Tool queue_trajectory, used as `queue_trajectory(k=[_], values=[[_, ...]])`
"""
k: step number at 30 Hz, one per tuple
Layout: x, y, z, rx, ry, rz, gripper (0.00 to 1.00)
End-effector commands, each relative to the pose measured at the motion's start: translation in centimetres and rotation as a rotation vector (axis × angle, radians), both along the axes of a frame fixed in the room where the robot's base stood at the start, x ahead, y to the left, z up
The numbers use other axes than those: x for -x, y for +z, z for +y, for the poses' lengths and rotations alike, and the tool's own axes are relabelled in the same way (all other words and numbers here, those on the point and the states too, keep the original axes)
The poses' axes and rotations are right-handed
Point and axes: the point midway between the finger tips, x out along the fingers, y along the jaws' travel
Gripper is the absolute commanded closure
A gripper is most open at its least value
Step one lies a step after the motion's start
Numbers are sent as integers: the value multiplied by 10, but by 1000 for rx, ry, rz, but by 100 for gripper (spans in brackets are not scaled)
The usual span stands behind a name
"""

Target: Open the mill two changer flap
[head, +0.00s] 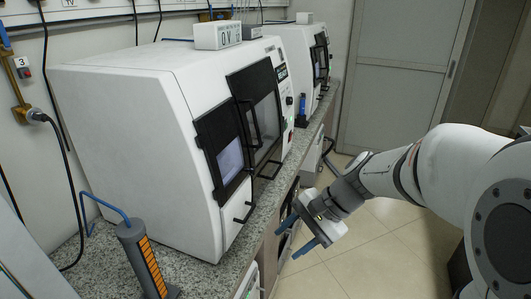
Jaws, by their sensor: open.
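A large white mill (140,140) stands on the granite counter, with a second similar mill (290,45) behind it. The near mill's front has a small black-framed window (230,158), a larger dark door (262,112) with a black bar handle, and a white lower flap (232,218) with a black handle. This flap looks shut. I cannot read which mill is number two, and the far mill's lower front is partly hidden. My gripper (288,245) has blue fingers spread apart and empty. It is in front of the counter edge, right of the near mill's flap, apart from it.
A dark post with orange stripes (145,262) stands on the counter (205,274) at front left. A white box (217,35) sits on the near mill. Cables hang on the left wall. Tiled floor (375,255) is clear at right, before a grey door (400,70).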

Motion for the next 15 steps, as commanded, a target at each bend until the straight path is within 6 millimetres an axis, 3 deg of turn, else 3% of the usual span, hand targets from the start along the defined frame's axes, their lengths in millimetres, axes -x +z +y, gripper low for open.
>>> queue_trajectory(k=[6,12,15], values=[[-99,-1,33,-431,-350,305,54],[-183,-4,29,-772,-582,509,54],[-210,-7,22,-885,-649,568,54]])
